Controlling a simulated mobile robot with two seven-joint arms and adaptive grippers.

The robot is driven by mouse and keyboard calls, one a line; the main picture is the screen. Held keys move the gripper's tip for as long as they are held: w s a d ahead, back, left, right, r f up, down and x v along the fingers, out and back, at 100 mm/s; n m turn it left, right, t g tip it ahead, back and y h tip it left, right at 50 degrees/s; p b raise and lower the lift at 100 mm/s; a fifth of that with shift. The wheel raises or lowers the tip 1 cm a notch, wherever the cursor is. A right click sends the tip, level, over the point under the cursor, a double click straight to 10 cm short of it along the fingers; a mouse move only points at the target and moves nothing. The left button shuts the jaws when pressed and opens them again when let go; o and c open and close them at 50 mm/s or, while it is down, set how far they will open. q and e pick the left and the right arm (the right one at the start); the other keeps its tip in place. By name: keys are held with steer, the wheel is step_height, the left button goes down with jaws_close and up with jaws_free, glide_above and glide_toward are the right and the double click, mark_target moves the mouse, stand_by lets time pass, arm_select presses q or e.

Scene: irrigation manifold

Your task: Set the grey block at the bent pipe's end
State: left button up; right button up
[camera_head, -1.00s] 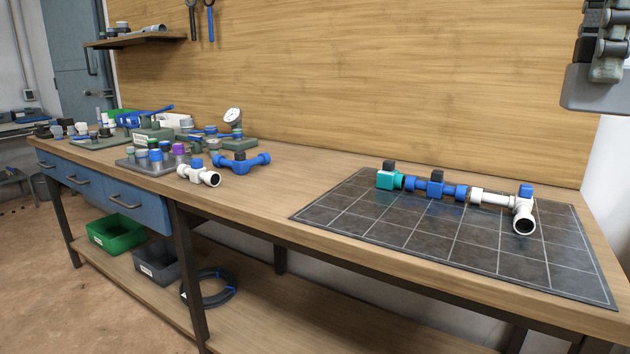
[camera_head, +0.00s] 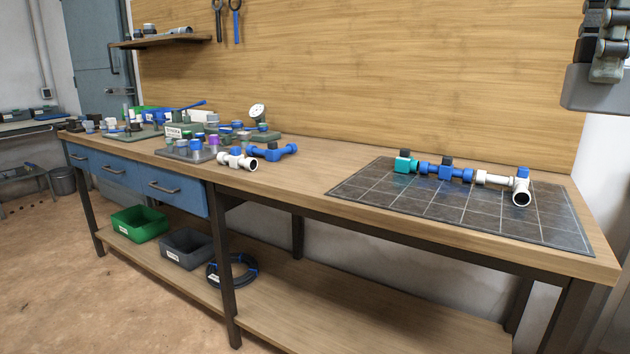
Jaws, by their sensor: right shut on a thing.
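My right gripper (camera_head: 608,62) is at the upper right edge of the view, pointing down. The white bent pipe (camera_head: 522,192) with a blue top lies at the right end of a pipe row on the dark tiled mat (camera_head: 400,210). Its open mouth faces the front. The row continues left with a white pipe, a blue valve (camera_head: 446,171) and a teal fitting (camera_head: 404,163). My left gripper is out of view.
The wooden bench (camera_head: 300,190) has bare room left of the mat. A blue fitting (camera_head: 272,152), a white fitting (camera_head: 238,161) and a tray of coloured caps (camera_head: 188,152) stand farther left. A green bin (camera_head: 140,224) and a grey bin (camera_head: 187,249) stand on the lower shelf.

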steer(key=shift+s+a, duration=0.15)
steer(key=shift+s, duration=0.05)
steer(key=s+d+f, duration=0.3)
steer(key=d+f, duration=0.1)
steer(key=d, duration=0.5)
steer(key=s+d+f, duration=0.2)
steer(key=d+f, duration=0.1)
steer(key=d, duration=0.6)
steer(key=s+d+f+n, duration=0.1)
steer(key=d+f+n, duration=0.1)
steer(key=f, duration=0.6)
steer(key=d+f+n, duration=0.2)
steer(key=d+f, duration=0.1)
steer(key=f, duration=0.4)
steer(key=w+a+f+n, duration=0.2)
steer(key=a+f+n, duration=0.25)
steer(key=f, duration=0.45)
steer(key=w+a+f+n, duration=0.2)
steer(key=a+n, duration=0.3)
steer(key=a, duration=0.4)
steer(key=w+a+f+n, duration=0.2)
steer(key=w+a+n, duration=0.2)
steer(key=a, duration=0.5)
steer(key=w+a+f+n, duration=0.2)
steer(key=a+n, duration=0.4)
steer(key=a, duration=0.3)
steer(key=shift+w+a+f+n, duration=0.3)
steer(key=shift+w+f+n, duration=0.05)
steer(key=shift+w+f, duration=0.1)
